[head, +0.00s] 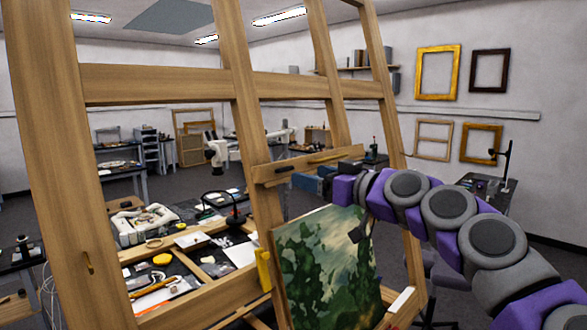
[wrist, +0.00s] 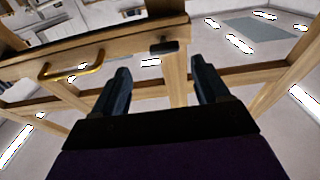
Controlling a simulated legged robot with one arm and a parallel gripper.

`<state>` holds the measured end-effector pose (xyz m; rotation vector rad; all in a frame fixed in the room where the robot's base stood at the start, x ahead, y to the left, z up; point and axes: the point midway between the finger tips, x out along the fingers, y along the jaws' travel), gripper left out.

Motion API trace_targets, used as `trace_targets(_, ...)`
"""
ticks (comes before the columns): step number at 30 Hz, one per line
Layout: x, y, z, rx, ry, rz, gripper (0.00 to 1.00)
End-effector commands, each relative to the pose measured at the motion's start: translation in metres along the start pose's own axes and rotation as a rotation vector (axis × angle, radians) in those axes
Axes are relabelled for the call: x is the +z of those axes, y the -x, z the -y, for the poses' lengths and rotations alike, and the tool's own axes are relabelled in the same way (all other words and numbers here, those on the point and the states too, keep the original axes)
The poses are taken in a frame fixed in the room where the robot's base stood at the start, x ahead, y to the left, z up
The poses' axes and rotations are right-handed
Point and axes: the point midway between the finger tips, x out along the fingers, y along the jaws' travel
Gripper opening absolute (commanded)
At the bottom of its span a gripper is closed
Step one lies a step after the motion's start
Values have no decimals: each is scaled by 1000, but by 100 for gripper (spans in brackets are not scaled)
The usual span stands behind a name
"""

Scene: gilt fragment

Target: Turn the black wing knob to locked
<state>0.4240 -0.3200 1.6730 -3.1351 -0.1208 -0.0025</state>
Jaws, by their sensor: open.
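The black wing knob (wrist: 163,47) shows in the wrist view as a small dark bar on the wooden ledge of the easel. It lies roughly level, along the ledge. In the head view the knob (head: 283,169) is a small dark shape near the left end of the ledge (head: 325,160). My gripper (wrist: 160,66) is open and empty, with its two dark blue fingers apart. The knob appears between and beyond the fingertips, with no contact visible. In the head view my gripper (head: 308,184) is just below and right of the ledge. I see no readable lock marking.
A brass handle (wrist: 72,67) is on the ledge, left of the knob in the wrist view. A green painting (head: 325,265) stands below my gripper. The easel's wooden posts (head: 245,110) surround this area. A cluttered table (head: 175,270) shows behind.

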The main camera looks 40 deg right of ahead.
Motion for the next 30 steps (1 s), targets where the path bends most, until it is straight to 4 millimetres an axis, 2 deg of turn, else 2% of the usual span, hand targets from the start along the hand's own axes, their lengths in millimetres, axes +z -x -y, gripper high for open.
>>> trace_targets(1, 0, -12, 3, -5, 1, 5, 74)
trace_targets(6, -1, -41, 6, -2, 4, 4, 74)
trace_targets(12, -1, -60, 9, -3, 7, 4, 74)
trace_targets(23, 0, -64, 3, -2, 2, 2, 74)
trace_targets(30, 0, -64, 3, -1, 3, 2, 52)
